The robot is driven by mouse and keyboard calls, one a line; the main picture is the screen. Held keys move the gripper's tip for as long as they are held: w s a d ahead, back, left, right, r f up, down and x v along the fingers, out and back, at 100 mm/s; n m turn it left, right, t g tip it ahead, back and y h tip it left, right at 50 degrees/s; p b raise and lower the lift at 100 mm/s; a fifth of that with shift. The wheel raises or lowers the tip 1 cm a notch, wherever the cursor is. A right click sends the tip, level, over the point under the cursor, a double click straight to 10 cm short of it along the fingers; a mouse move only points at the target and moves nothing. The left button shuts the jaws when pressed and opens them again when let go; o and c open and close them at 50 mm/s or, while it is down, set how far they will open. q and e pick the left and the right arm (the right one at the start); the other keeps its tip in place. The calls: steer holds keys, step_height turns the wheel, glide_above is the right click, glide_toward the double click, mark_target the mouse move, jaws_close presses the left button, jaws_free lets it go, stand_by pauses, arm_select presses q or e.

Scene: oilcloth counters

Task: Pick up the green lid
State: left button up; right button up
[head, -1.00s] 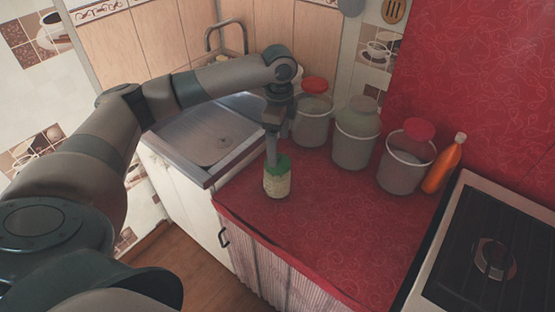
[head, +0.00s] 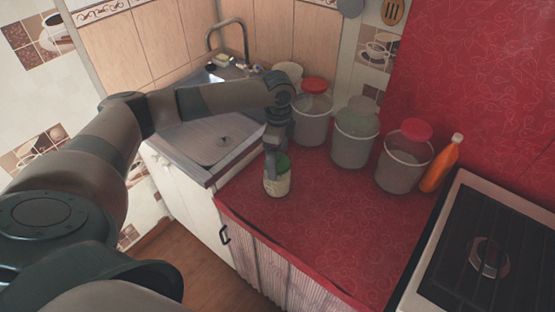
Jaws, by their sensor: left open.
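The green lid (head: 283,163) is on top of a small jar (head: 277,185) with a pale label, which stands upright near the left edge of the red counter. My left gripper (head: 271,168) points down at the lid from above, its fingers at the lid's left side and partly in front of it. It is open. Whether the fingers touch the lid cannot be told. My right gripper is not in view.
Several large jars stand behind, such as a red-lidded one (head: 312,115) and a pale-lidded one (head: 355,135). An orange bottle (head: 441,165) stands near the stove (head: 480,250). The sink (head: 215,148) is at left. The counter's front (head: 330,235) is clear.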

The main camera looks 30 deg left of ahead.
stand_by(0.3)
arm_select(q)
steer(key=c, duration=1.1)
steer(key=shift+r+b, duration=0.3)
steer(key=shift+r, duration=0.25)
steer(key=r, duration=0.1)
steer(key=d+r+b, duration=0.1)
steer(key=r, duration=0.1)
steer(key=shift+r, duration=0.15)
steer(key=d+r+b, duration=0.1)
steer(key=d+r, duration=0.1)
steer(key=d, duration=0.1)
steer(key=d+r+b, duration=0.1)
steer(key=d+r, duration=0.1)
steer(key=d, duration=0.2)
steer(key=d+r+b, duration=0.1)
steer(key=d+r, duration=0.1)
steer(key=d, duration=0.1)
steer(key=shift+d+r, duration=0.35)
